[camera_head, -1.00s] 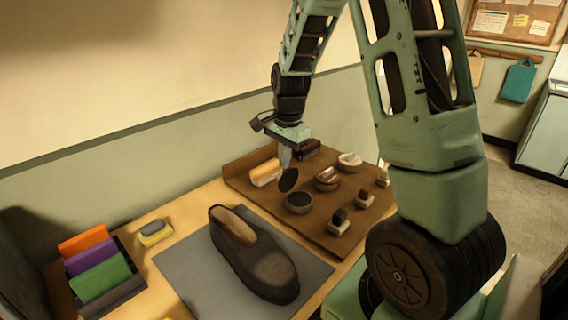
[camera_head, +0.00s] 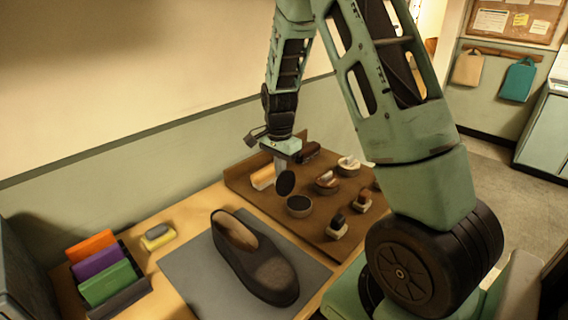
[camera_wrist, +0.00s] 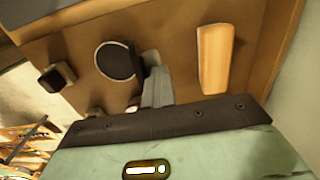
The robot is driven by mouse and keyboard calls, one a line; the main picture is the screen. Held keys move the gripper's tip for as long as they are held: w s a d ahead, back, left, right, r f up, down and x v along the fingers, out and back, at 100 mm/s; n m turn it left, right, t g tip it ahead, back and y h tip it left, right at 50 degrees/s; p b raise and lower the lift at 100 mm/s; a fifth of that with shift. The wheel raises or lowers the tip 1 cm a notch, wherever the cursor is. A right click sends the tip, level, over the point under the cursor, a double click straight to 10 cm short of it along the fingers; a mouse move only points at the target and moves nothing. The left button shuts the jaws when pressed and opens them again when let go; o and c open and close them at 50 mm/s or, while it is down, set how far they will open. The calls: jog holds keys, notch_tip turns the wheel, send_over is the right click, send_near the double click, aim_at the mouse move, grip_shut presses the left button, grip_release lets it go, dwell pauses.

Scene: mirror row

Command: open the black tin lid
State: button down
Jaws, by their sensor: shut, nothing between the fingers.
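The black tin (camera_head: 299,208) stands on the brown board, a low round tin with dark contents showing. Its round black lid (camera_head: 286,183) stands raised and steeply tilted at the tin's back edge. My gripper (camera_head: 281,169) is shut and empty, pointing down just behind the lid. In the wrist view my fingers (camera_wrist: 156,86) are close beside the lid's edge; I cannot tell whether they touch it.
The brown board (camera_head: 285,228) also holds a brown tin (camera_head: 327,187), a white tin (camera_head: 348,168), small daubers (camera_head: 338,228) and a pale wooden-backed brush (camera_head: 262,178). A dark shoe (camera_head: 262,265) lies on the grey mat (camera_head: 190,270). Coloured cloths (camera_head: 98,263) stand at left.

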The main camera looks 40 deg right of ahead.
jog(key=shift+s+a+f, duration=0.1)
jog(key=shift+s+f, duration=0.1)
jog(key=shift+f, duration=0.3)
jog(key=shift+s, duration=0.15)
jog(key=shift+s+r, duration=0.15)
jog(key=shift+s, duration=0.45)
jog(key=shift+r+p, duration=0.5)
jog(key=shift+p, duration=0.05)
jog(key=r+p, duration=0.1)
jog(key=r, duration=0.1)
jog(key=w+r+p, duration=0.1)
jog(key=r+p, duration=0.1)
jog(key=shift+w+r+p, duration=0.1)
jog(key=shift+r+p, duration=0.1)
jog(key=shift+p, duration=0.1)
notch_tip(320, 180, up, 10)
jog(key=b, duration=0.2)
jog(key=shift+w+f, duration=0.2)
jog(key=shift+w, duration=0.2)
